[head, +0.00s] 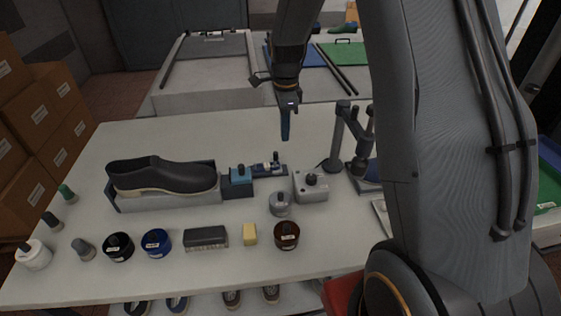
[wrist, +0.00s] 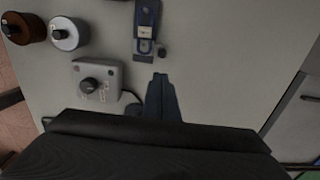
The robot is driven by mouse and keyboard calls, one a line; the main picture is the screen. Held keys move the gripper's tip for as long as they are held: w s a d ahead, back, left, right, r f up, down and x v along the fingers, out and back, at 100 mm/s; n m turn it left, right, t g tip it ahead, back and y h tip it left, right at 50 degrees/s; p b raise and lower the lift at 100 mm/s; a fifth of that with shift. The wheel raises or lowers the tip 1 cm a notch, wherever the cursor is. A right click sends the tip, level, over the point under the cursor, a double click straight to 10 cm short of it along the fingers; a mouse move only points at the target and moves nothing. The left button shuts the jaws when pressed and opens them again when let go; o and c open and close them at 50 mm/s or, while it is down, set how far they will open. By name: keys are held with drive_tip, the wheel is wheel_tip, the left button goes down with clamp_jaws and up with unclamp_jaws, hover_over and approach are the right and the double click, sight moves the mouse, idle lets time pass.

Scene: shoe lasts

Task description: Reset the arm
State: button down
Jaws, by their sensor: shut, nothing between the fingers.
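My gripper (head: 285,125) hangs from my arm above the back part of the white table, with its fingers pointing down. The fingers are together, and nothing shows between them. In the wrist view the closed fingertips (wrist: 160,80) appear over bare table, near the dark blue device (wrist: 146,25) and the grey box with a black knob (wrist: 97,80). The gripper looks apart from everything on the table. My arm fills the right side of the head view and hides part of the table there.
A black shoe (head: 165,177) rests on a grey holder at the table's left. Jars, a brush (head: 206,237) and a yellow block (head: 249,235) line the front. A dark stand (head: 340,140) rises right of my gripper. Boxes (head: 30,120) are stacked left. The back left tabletop is clear.

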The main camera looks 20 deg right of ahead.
drive_tip(key=shift+r, duration=0.25)
drive_tip(key=s+a+n+t+b, duration=0.1)
drive_tip(key=s+n+b, duration=0.4)
drive_tip(key=s+n, duration=1.4)
drive_tip(key=s+a, duration=0.1)
drive_tip(key=s, duration=0.2)
drive_tip(key=shift+a+n, duration=0.2)
drive_tip(key=shift+n, duration=0.1)
